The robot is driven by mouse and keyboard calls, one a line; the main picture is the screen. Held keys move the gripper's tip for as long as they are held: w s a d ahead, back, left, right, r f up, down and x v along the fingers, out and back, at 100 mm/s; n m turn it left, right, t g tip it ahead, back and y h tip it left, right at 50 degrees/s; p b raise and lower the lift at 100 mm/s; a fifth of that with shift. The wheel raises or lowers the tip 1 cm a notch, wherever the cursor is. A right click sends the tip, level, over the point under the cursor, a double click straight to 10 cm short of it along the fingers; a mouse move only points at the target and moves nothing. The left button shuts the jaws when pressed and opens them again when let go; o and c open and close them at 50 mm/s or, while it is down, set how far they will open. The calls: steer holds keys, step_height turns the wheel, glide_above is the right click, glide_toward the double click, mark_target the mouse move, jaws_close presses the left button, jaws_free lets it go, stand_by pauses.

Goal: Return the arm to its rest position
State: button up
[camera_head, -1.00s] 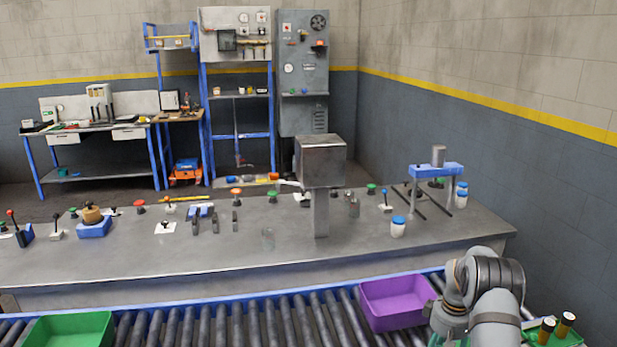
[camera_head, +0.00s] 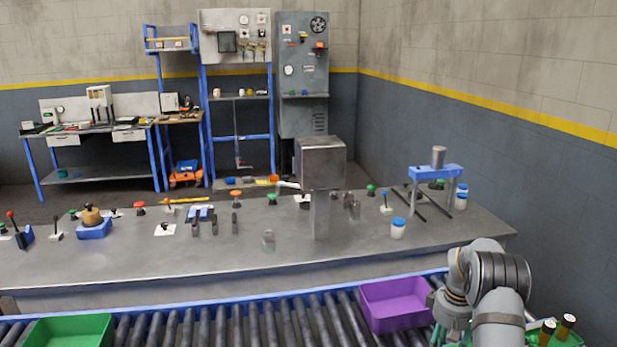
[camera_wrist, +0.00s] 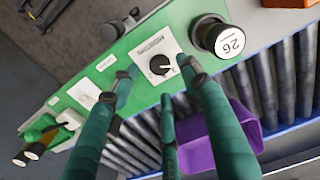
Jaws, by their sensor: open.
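My arm (camera_head: 497,318) is bent at the lower right of the head view, in front of the bench and beside the purple bin. My gripper (camera_wrist: 157,82) shows in the wrist view with its green fingers spread and nothing between them. It hangs above a green panel (camera_wrist: 108,76) that carries a black knob (camera_wrist: 160,65) on a white plate. In the head view only a little of the gripper shows at the bottom edge, by the purple bin, and its fingertips are hidden.
The roller conveyor (camera_head: 235,325) carries a purple bin (camera_head: 395,305) and a green bin (camera_head: 70,330). Behind it stands the grey bench (camera_head: 150,255) with a metal post, jars and switches. A black cylinder marked 26 (camera_wrist: 218,36) and the purple bin's wall (camera_wrist: 222,140) are close to the fingers.

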step_height(320, 180, down, 4)
steer(key=shift+s+r, duration=0.1)
steer(key=shift+s, duration=0.05)
steer(key=shift+w+m, duration=0.2)
steer(key=shift+m, duration=1)
steer(key=shift+s+m, duration=0.1)
steer(key=shift+m, duration=1.1)
steer(key=m+p, duration=0.1)
steer(key=m, duration=0.2)
steer(key=shift+m, duration=0.3)
steer(key=m+p, duration=0.2)
steer(key=m, duration=0.1)
steer(key=shift+r+m, duration=0.1)
steer(key=shift+m, duration=0.2)
steer(key=m+p, duration=0.2)
steer(key=m, duration=0.1)
steer(key=shift+p, duration=0.3)
steer(key=shift+r+m, duration=0.15)
steer(key=shift+m, duration=0.55)
steer(key=shift+r+b, duration=0.9)
steer(key=shift+r, duration=2.2)
